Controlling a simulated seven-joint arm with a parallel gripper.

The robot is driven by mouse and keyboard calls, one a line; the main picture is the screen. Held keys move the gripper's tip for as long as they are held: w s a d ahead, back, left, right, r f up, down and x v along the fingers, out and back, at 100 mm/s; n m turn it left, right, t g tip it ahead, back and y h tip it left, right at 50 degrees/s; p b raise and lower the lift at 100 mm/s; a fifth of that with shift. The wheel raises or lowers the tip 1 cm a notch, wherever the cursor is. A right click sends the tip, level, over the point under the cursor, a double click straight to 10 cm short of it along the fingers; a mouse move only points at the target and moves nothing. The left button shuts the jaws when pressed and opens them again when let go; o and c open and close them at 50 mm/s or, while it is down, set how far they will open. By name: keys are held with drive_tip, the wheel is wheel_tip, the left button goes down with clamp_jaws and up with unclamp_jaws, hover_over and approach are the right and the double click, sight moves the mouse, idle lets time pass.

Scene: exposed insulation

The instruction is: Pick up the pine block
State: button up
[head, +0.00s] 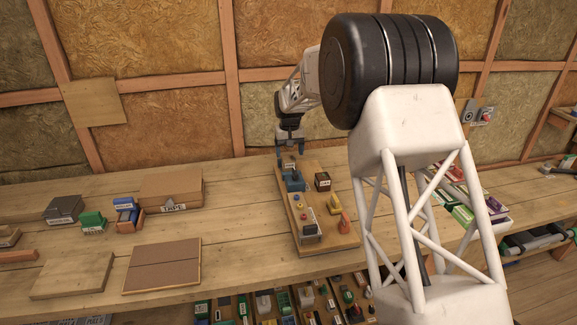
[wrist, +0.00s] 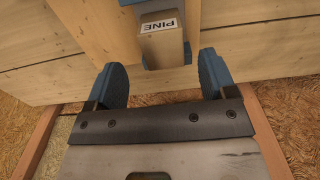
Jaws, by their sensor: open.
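The pine block (wrist: 166,48), a light wood piece with a white PINE label, shows at the top of the wrist view. A blue-grey holder shows around it, partly cut off. In the head view a blue holder (head: 294,184) sits at the far end of a wooden board; the block there is too small to make out. My gripper (head: 290,158) hangs just above and behind this holder. In the wrist view my gripper (wrist: 162,62) is open and empty, its two blue fingers on either side of the block's near end, apart from it.
Left on the bench are a green block (head: 93,221), a tape-labelled box (head: 171,190) and flat panels (head: 162,265). The insulated wall stands close behind my gripper.

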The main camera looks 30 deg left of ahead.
sight(289, 160)
drive_tip(key=shift+f, duration=0.2)
drive_tip(key=shift+s+f, duration=0.15)
drive_tip(key=shift+f, duration=1.1)
drive_tip(key=shift+s+f, duration=0.1)
drive_tip(key=shift+f, duration=1.15)
drive_tip(key=shift+c, duration=0.4)
drive_tip(key=c, duration=0.9)
drive_tip(key=shift+r, duration=0.1)
drive_tip(key=shift+r, duration=4.95)
